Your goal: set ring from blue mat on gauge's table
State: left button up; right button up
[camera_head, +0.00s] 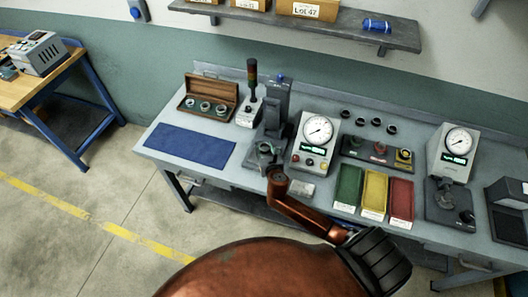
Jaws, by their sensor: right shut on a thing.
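The blue mat (190,145) lies flat at the left end of the bench, with no ring visible on it. The gauge is a dark upright stand (277,97) with a blue top, next to a box with a round dial (318,130). My right arm reaches in from below. My right gripper (266,158) is low at the front of the stand, around the gauge's table. It is shut on a small grey ring (265,147), mostly hidden by the fingers. I cannot tell whether the ring touches the table. My left gripper is out of view.
To the right are green (349,187), yellow (374,191) and red (400,199) trays, several dark rings, and a second dial gauge (457,143).

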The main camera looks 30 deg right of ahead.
jog(key=shift+a+f, duration=0.1)
jog(key=shift+f, duration=1.25)
jog(key=o, duration=1.2)
jog(key=shift+f, duration=0.1)
jog(key=shift+r, duration=0.2)
jog(key=v, duration=1.2)
jog(key=shift+s, duration=0.1)
